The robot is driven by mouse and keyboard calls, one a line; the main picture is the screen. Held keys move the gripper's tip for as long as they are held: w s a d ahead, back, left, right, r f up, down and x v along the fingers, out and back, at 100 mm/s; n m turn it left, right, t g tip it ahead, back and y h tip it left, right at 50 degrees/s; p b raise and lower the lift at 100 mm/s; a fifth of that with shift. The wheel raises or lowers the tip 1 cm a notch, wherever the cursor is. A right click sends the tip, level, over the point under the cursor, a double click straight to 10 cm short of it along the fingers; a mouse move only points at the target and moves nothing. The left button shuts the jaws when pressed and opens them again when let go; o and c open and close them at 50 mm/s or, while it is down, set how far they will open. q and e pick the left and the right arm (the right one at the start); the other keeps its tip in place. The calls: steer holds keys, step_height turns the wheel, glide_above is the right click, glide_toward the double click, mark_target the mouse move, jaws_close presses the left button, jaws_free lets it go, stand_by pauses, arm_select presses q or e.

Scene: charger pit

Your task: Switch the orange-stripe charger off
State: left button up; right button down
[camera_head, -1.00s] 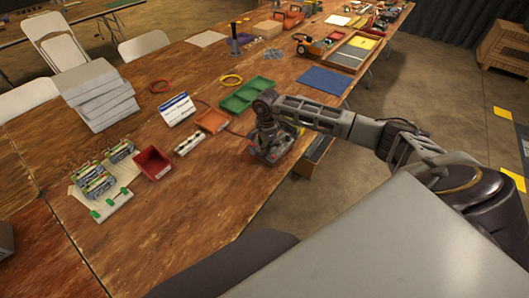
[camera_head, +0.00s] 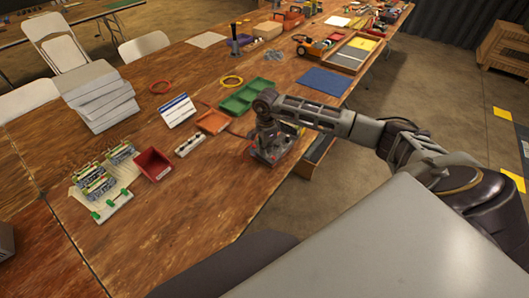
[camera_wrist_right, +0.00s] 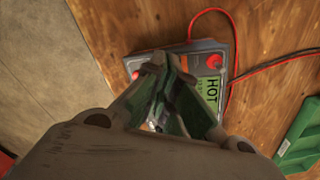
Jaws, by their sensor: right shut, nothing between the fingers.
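A grey charger (camera_wrist_right: 201,55) lies under my right gripper (camera_wrist_right: 166,66) in the right wrist view. It has a red knob at its right end, a red part at its left and a green label reading HOT. Red leads run from it. My gripper is shut and empty, its fingertips over the charger's middle; contact cannot be told. In the head view the charger (camera_head: 264,159) is mostly covered by my right gripper (camera_head: 268,150), near the table's front edge. My left gripper is out of view.
A green tray (camera_head: 238,102), an orange tray (camera_head: 211,122) and a white power strip (camera_head: 189,144) lie left of the charger. A red bin (camera_head: 152,163) and circuit boards stand farther left. The front left of the wooden table (camera_head: 190,220) is clear.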

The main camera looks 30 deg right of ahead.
steer(key=shift+r+p, duration=1.35)
steer(key=shift+r, duration=1.55)
